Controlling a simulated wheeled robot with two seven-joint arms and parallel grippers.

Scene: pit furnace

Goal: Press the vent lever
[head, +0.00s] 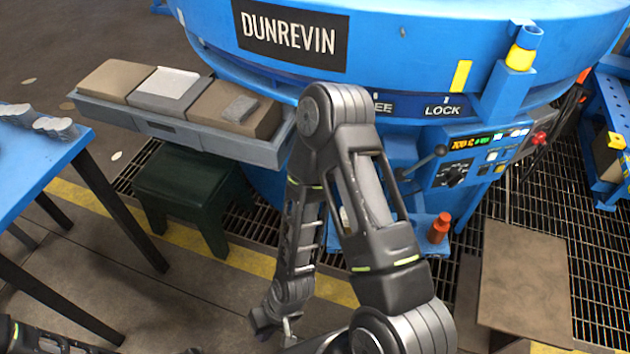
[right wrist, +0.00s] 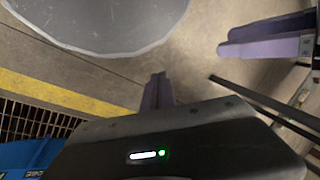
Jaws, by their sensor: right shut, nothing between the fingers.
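A lever with a black ball knob (head: 440,150) sticks out from the blue furnace body, just left of the control panel. No label names it, so I cannot tell for sure that it is the vent lever. My right gripper (head: 288,331) hangs low in the head view, left of and well below the lever, apart from it. Its fingers show pressed together and empty in the right wrist view (right wrist: 158,91), over bare floor. My right arm hides part of the furnace front. Only dark links of my left arm show at the bottom left; its gripper is out of view.
The control panel (head: 480,150) is right of the lever. A red-orange cylinder (head: 439,228) stands below it. A grey tray (head: 168,128) with blocks juts out at left, above a dark green stool (head: 190,186). A blue table (head: 35,165) stands at far left.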

